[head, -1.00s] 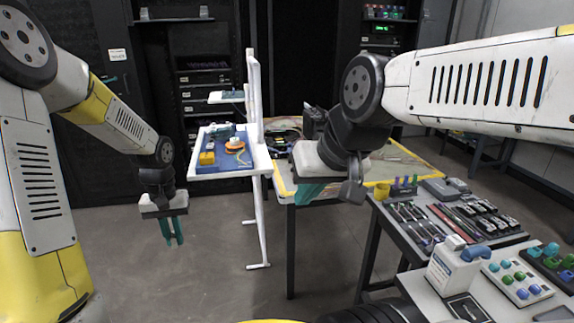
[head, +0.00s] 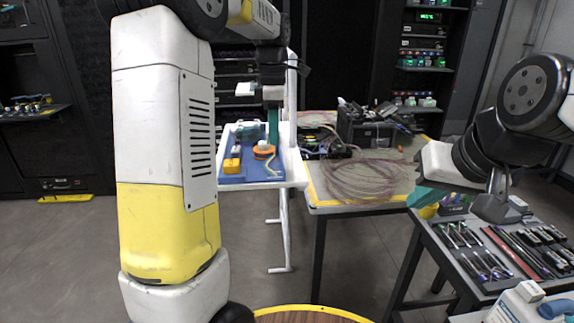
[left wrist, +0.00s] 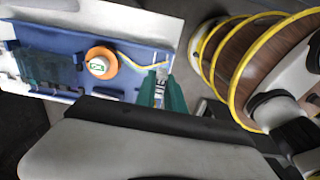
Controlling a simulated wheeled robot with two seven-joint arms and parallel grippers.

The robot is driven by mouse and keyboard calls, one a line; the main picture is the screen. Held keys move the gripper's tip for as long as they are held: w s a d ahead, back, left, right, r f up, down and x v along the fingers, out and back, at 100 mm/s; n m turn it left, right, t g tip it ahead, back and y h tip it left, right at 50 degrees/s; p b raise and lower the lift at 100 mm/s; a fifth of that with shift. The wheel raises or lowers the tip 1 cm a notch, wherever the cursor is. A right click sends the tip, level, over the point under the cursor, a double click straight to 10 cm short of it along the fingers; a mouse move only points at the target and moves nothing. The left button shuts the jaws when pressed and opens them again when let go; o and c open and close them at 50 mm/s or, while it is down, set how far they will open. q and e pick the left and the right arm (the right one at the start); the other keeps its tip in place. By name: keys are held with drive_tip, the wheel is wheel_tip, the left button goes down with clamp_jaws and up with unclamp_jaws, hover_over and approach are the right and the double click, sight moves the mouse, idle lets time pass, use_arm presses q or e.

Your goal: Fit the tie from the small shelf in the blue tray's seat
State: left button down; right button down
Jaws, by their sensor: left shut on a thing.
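The blue tray (head: 262,178) stands on a white board of the stand in the head view. It holds a yellow block (head: 232,165) and an orange round part (head: 263,150) with a yellow cord. My left gripper (head: 273,138) points down over the tray's right part. In the left wrist view its teal fingers (left wrist: 161,84) are shut on a small greyish piece, apparently the tie (left wrist: 159,88), close to the blue tray's end (left wrist: 140,88). Contact with the tray cannot be told. The small shelf (head: 246,90) is partly hidden.
The white upright (head: 292,110) of the stand rises just right of my left gripper. A table with coiled cables (head: 365,180) stands to the right, then a bench with tools (head: 490,255). A round wooden top with a yellow rim (head: 305,315) is at the front.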

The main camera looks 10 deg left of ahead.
sight(275, 175)
use_arm(q)
wheel_tip(275, 175, down, 10)
drive_tip(key=shift+r, duration=0.2)
idle(0.3)
drive_tip(key=c, duration=1.4)
unclamp_jaws()
drive_tip(key=shift+f, duration=0.1)
drive_tip(key=shift+c, duration=0.2)
